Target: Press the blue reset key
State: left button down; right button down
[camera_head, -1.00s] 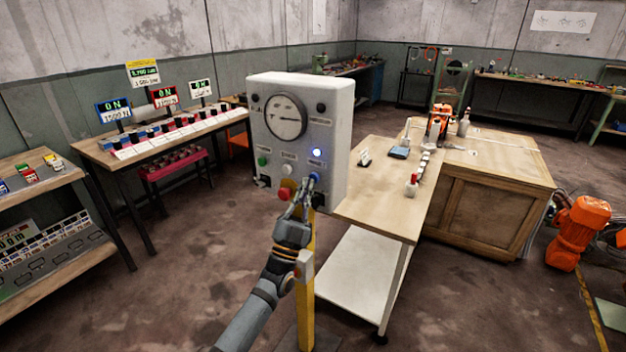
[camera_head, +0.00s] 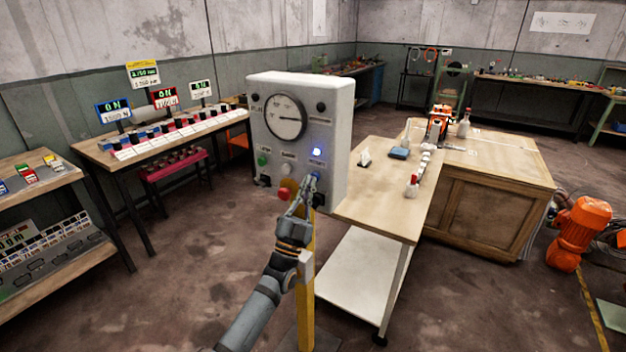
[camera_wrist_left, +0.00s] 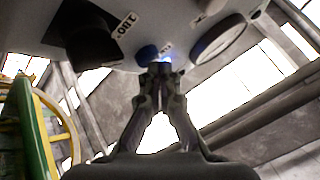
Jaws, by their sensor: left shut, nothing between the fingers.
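A pale grey control box (camera_head: 335,130) stands on a yellow post and carries a round dial gauge (camera_head: 286,117). The blue key (camera_head: 315,176) is at the lower right of its face, below a glowing blue lamp (camera_head: 317,152). My left gripper (camera_head: 309,187) is shut and empty, its fingertips just below and in front of the blue key. In the left wrist view the fingertips (camera_wrist_left: 160,68) are beside a blue round key (camera_wrist_left: 147,53), with a blue glow behind them. Whether they touch the key cannot be told. My right gripper is out of view.
A red button (camera_head: 283,194) and a green one (camera_head: 262,160) are also on the box face. A wooden table (camera_head: 385,205) with small items stands right of the box. A bench with number displays (camera_head: 115,110) stands behind at the left. Open floor lies between.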

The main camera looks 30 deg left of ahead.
pick_arm(q)
jog(key=shift+w, duration=0.2)
dwell(0.5)
jog(key=shift+s+p, duration=0.6)
jog(key=shift+s, duration=0.3)
jog(key=s+p, duration=0.2)
jog(key=s, duration=0.1)
jog(key=s+p, duration=0.1)
jog(key=s, duration=0.1)
jog(key=shift+a+p, duration=0.25)
jog(key=shift+p, duration=0.05)
